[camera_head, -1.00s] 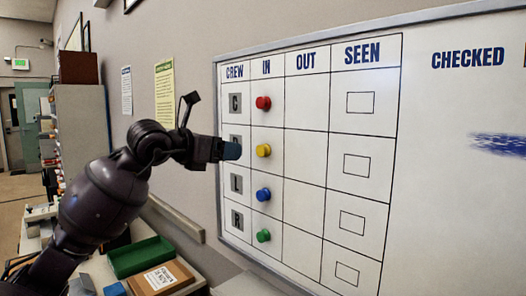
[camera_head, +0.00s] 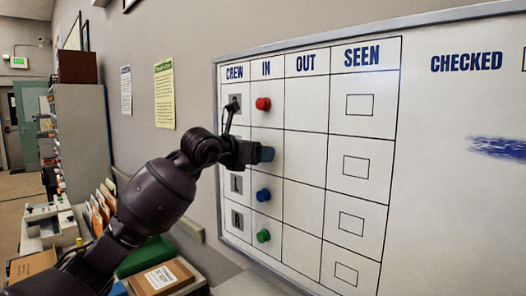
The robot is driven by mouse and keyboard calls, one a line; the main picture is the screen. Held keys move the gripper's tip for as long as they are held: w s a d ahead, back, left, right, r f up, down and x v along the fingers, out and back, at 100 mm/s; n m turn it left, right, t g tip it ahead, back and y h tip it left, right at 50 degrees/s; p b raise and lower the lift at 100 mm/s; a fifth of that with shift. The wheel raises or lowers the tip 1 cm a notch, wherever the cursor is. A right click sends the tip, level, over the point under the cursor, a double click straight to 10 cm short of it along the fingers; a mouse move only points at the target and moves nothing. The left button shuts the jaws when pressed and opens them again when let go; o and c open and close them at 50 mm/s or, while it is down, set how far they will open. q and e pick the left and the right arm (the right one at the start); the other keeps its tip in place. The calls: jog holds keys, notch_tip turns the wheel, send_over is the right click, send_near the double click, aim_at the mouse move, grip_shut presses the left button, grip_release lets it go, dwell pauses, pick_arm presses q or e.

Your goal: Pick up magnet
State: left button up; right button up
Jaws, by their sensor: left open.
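A whiteboard (camera_head: 305,228) with a grid of CREW, IN, OUT and SEEN columns hangs on the wall. In its IN column are a red magnet (camera_head: 263,104), a blue magnet (camera_head: 263,195) and a green magnet (camera_head: 263,236). My left gripper (camera_head: 266,154) is open and sits in front of the second row of the IN column, between the red and blue magnets. The yellow magnet of that row is hidden behind the gripper. I cannot tell whether the fingers are around it or touch it. My right gripper is not in view.
Below my left arm are a green tray (camera_head: 146,256) and a brown box (camera_head: 161,278) with a white label. A tall grey cabinet (camera_head: 83,145) stands at the left. The OUT column is empty, and blue scribble (camera_head: 500,146) marks the board's right part.

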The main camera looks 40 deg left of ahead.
aim_at(266, 127)
pick_arm(q)
jog(key=shift+w, duration=0.15)
grip_shut()
dwell(0.4)
notch_tip(266, 127, up, 7)
jog(key=shift+f, duration=0.1)
jog(key=f+v, duration=0.2)
jog(key=v, duration=0.7)
jog(key=s+f+b+v, duration=0.1)
jog(key=f+v, duration=0.1)
jog(key=v, duration=0.8)
jog(key=shift+s+b, duration=0.25)
jog(key=shift+b, duration=0.05)
